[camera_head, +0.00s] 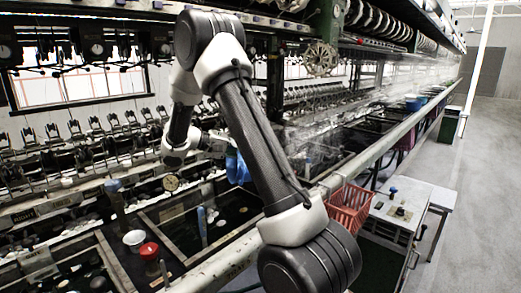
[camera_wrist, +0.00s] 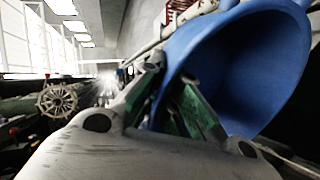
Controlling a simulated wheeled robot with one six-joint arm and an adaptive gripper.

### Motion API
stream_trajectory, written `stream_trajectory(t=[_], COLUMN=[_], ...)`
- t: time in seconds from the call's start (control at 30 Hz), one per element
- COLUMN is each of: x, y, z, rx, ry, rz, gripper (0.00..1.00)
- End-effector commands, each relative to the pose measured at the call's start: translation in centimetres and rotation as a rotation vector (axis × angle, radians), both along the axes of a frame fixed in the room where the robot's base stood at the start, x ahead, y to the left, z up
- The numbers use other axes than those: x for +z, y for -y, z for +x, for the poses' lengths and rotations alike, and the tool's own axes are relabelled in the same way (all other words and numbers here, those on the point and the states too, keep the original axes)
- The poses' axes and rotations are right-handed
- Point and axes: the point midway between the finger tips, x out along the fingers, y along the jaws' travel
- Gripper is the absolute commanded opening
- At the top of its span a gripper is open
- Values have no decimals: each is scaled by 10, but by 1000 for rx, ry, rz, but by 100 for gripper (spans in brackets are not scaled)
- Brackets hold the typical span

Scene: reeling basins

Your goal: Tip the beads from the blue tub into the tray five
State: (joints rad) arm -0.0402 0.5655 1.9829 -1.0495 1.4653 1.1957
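The blue tub (camera_head: 236,167) shows in the head view beyond my arm, above the dark basins and partly hidden by my forearm. In the wrist view the tub (camera_wrist: 245,65) is large and close, tilted, with its curved wall across the right side. My gripper (camera_wrist: 180,105) has its green-padded fingers at the tub's wall and appears shut on it. No beads can be made out in the tub. I cannot tell which compartment is tray five.
Dark open basins (camera_head: 187,207) with metal rims line the bench below. A red-topped post (camera_head: 149,252) and a white cup (camera_head: 134,238) stand between basins. A red basket (camera_head: 350,206) and a white side table (camera_head: 408,203) are at right. The aisle floor (camera_head: 480,200) is clear.

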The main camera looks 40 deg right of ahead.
Motion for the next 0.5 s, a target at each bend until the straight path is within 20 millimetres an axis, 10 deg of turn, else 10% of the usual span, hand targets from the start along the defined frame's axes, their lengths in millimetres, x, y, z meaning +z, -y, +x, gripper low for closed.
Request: stream_trajectory(t=[0.5], x=[-30], y=[54], z=[-21], rx=[-4], ry=[257], rz=[614], gripper=[0])
